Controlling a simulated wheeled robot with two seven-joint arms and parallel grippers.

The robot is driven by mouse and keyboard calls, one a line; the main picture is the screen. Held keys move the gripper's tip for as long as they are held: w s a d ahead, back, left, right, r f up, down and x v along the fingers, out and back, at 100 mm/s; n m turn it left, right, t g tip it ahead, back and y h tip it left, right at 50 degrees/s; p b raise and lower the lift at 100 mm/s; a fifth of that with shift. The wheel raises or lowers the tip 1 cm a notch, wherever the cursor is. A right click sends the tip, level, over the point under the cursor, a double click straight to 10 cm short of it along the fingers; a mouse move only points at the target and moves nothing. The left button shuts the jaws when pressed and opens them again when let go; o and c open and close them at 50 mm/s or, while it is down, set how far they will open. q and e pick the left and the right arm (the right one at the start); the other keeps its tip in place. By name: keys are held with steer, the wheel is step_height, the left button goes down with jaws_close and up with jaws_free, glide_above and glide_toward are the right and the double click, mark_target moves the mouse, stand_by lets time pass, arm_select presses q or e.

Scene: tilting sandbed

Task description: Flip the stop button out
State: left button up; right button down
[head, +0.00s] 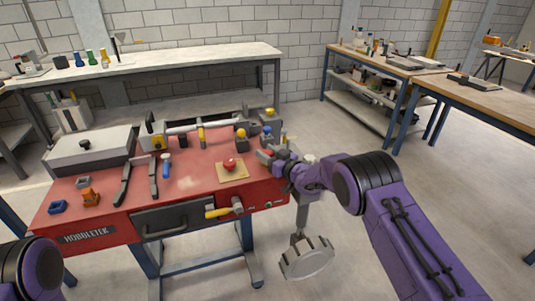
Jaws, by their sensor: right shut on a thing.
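The stop button (230,163) is a red round knob on a yellow square plate (240,175), on the red bench top near its right end. My right gripper (267,157) is just right of the plate, low over the bench's right end. A gap shows between it and the red knob. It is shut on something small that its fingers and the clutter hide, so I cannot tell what. Whether the button is pressed in or out is too small to tell. My left gripper is out of view; only part of my left arm shows at the lower left.
The red bench (105,220) holds a grey lidded box (90,150), black bars, an orange part (90,196) and a blue-handled tool (166,165). A yellow handle (218,212) sticks out in front. Open floor lies right.

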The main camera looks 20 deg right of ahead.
steer(key=shift+w+r, duration=0.1)
steer(key=shift+r, duration=0.75)
steer(key=c, duration=0.7)
jaws_free()
steer(key=shift+d, duration=0.1)
steer(key=shift+o, duration=0.2)
steer(key=shift+s+r, duration=0.1)
steer(key=shift+s, duration=0.1)
steer(key=shift+s+d, duration=0.15)
steer(key=shift+s, duration=0.15)
steer(key=b+v, duration=0.1)
steer(key=v, duration=0.8)
steer(key=shift+s+b, duration=0.3)
steer(key=shift+s, duration=0.1)
steer(key=shift+d, duration=0.2)
